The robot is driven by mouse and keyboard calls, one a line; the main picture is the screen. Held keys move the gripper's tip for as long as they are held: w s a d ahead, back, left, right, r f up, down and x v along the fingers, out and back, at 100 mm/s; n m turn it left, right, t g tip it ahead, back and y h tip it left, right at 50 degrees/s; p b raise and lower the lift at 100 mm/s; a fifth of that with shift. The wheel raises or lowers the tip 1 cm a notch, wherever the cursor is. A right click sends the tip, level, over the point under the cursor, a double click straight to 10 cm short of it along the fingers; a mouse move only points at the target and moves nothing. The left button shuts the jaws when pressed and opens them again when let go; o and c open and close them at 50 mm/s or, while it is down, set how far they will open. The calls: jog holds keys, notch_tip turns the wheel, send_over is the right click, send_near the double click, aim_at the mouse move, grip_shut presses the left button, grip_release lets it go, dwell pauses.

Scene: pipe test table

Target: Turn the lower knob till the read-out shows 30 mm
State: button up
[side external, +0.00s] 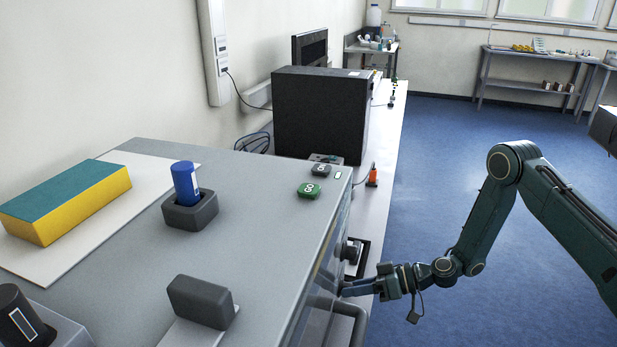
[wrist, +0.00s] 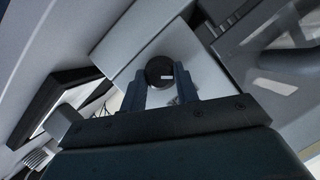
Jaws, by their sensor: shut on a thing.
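In the wrist view my gripper (wrist: 161,84) has its two fingers either side of a round dark knob (wrist: 159,69) with a short white mark, and is shut on it. The knob sits on a pale square plate. In the side view my gripper (side external: 345,291) reaches in from the right to the front face of the grey test bench (side external: 255,215). Another dark knob (side external: 352,250) stands out from that face just above my gripper. The held knob is hidden there. I cannot make out a read-out value in either view.
A blue cylinder stands in a dark holder (side external: 190,211) on the bench top. A green button (side external: 309,190) and a dark button (side external: 320,170) lie near its edge. A dark curved handle (side external: 345,308) is close below my gripper. Open floor lies to the right.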

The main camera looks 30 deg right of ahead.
jog(key=m+y, duration=0.1)
jog(key=m, duration=0.2)
jog(key=shift+w+d+f+g+y, duration=0.1)
jog(key=shift+g+y, duration=0.3)
jog(key=m+y, duration=0.1)
jog(key=m, duration=0.2)
jog(key=shift+f+m+y, duration=0.1)
jog(key=shift+m+y, duration=0.2)
jog(key=shift+m, duration=0.1)
jog(key=shift+w, duration=0.1)
jog(key=o, duration=1)
jog(key=shift+c, duration=0.2)
jog(key=shift+d, duration=0.1)
jog(key=v, duration=1.3)
jog(key=shift+d, duration=0.35)
